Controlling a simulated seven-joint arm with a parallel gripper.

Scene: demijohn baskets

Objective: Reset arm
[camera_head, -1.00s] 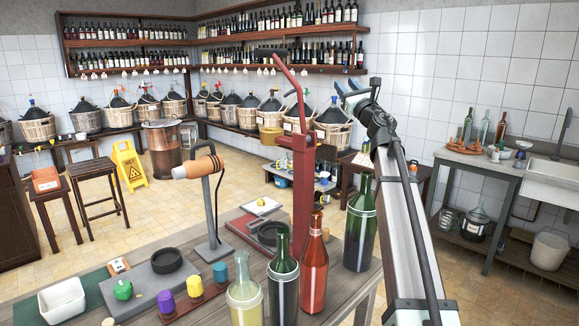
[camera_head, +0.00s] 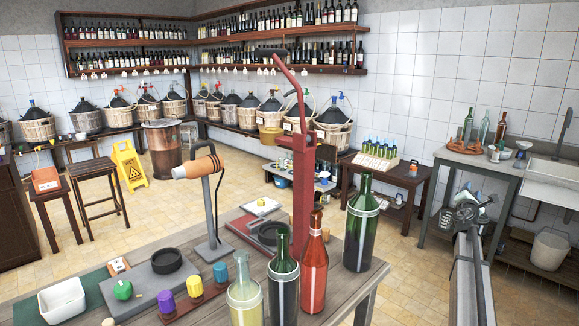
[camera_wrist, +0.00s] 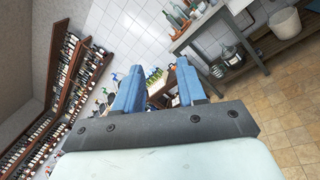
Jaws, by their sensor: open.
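My gripper shows in the wrist view (camera_wrist: 158,80), with two blue fingers standing apart and nothing between them. In the head view my arm extends from the lower right, and the gripper end (camera_head: 468,210) is in front of the grey side table by the sink. The gripper is clear of the workbench (camera_head: 340,292) and its bottles. The fingertips are hard to make out in the head view.
Green (camera_head: 361,225), red (camera_head: 314,268), dark (camera_head: 283,270) and pale (camera_head: 244,295) bottles stand on the workbench, left of my arm. A red corking stand (camera_head: 302,180) rises behind them. The grey side table (camera_head: 490,166) stands beyond the gripper. Open floor lies between.

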